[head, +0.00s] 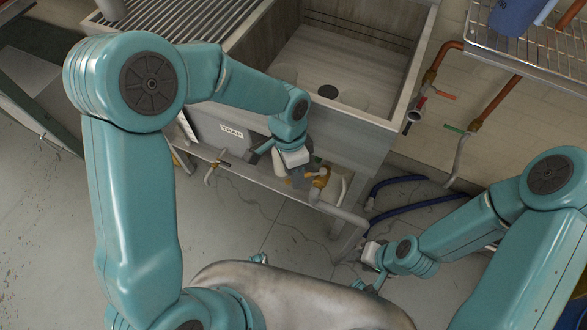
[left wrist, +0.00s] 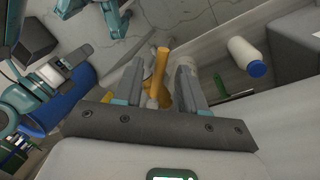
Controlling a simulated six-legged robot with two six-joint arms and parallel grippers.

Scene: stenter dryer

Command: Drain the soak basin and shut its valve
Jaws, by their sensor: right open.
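The soak basin (head: 386,59) is a deep grey trough at the top centre of the head view. A brass valve (head: 321,179) sits on the pipe below the basin's front. My left gripper (head: 297,178) is beside this valve. In the left wrist view, its two fingers (left wrist: 158,88) are apart, with the brass valve's handle (left wrist: 160,68) showing between them; contact is unclear. My right gripper (head: 373,282) is open, low over the floor, away from the basin.
Blue hoses (head: 405,207) lie on the floor to the right. Copper pipes (head: 497,101) and a wire rack (head: 535,50) are at the right.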

